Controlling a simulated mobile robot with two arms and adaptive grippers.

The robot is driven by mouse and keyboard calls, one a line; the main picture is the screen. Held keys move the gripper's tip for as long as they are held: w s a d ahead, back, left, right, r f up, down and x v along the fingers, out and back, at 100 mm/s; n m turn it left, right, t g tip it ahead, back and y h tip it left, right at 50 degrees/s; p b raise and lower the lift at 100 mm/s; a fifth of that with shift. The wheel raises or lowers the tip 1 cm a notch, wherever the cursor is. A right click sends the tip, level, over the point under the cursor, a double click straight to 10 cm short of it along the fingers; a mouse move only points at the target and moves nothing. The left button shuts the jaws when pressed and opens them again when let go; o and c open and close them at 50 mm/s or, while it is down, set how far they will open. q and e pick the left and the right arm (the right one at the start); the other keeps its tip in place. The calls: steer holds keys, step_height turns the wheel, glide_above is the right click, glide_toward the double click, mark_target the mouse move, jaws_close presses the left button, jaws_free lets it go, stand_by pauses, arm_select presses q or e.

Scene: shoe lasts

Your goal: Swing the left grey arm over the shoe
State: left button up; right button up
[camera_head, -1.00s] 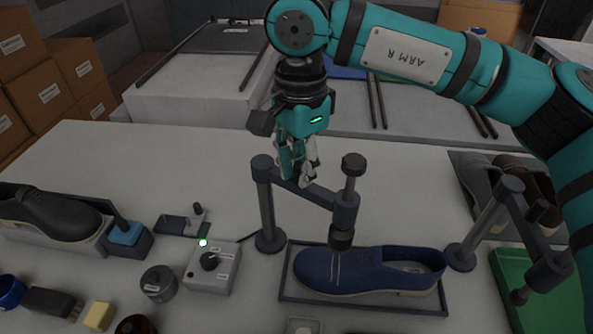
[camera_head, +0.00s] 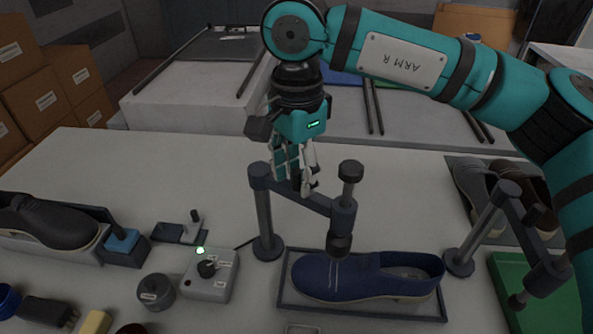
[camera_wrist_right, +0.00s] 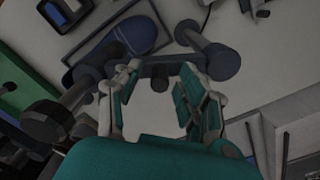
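The left grey arm (camera_head: 300,196) is a dark grey bar on an upright post. Its far end carries a vertical rod with a knob on top and a dark pad below. The blue shoe (camera_head: 375,277) lies in a shallow tray, and the pad shows over its toe end. My right gripper (camera_head: 303,185) is at the bar, between post and rod. In the right wrist view my fingers (camera_wrist_right: 160,85) are spread, with the bar (camera_wrist_right: 165,68) crossing at their tips. Contact cannot be told. The shoe also shows there (camera_wrist_right: 130,37). My left gripper is not in view.
A second grey arm (camera_head: 520,225) on a post stands right of the shoe, by a green tray (camera_head: 535,300). A control box (camera_head: 210,275) with a knob and green light sits at left. A dark shoe (camera_head: 45,222) lies far left. The table behind the left post is clear.

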mark_target(297, 170)
step_height(297, 170, up, 12)
stand_by(0.4)
steer(key=shift+f, duration=0.15)
